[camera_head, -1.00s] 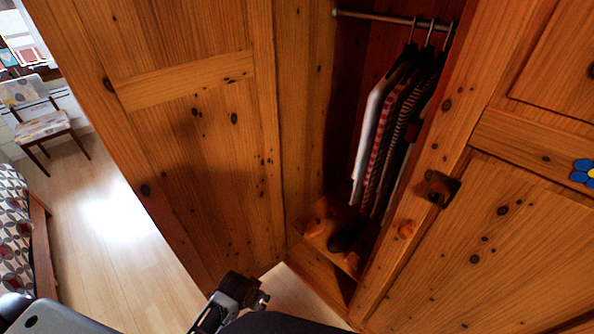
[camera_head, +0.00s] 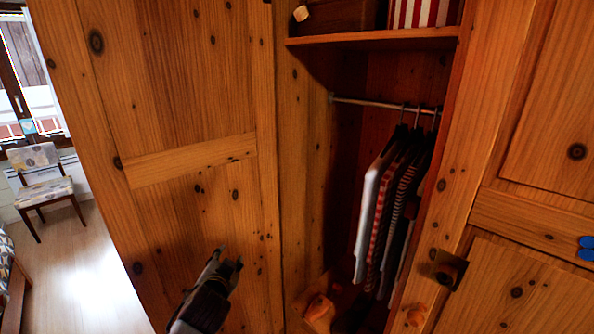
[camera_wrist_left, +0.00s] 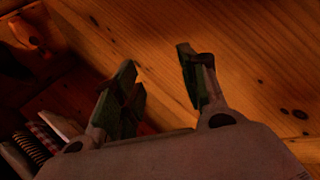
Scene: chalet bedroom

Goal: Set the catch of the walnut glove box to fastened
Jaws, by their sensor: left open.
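A dark brown box (camera_head: 342,17), which looks like the walnut glove box, sits on the upper shelf of the open wardrobe. Its top is cut off by the picture edge. A small pale piece (camera_head: 301,13) shows at its left end; I cannot tell whether it is the catch or how it is set. My left gripper (camera_head: 229,258) is low in front of the left wooden door, well below and left of the box, and touches nothing visible. In the left wrist view its two fingers (camera_wrist_left: 157,60) are apart and empty. My right gripper is not in view.
The shelf (camera_head: 375,40) also carries a red-and-white striped box (camera_head: 424,13), right of the brown one. Clothes (camera_head: 385,205) hang from a rail (camera_head: 385,103) below. The open door (camera_head: 190,80) stands left; a closed door (camera_head: 520,285) with a knob is right.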

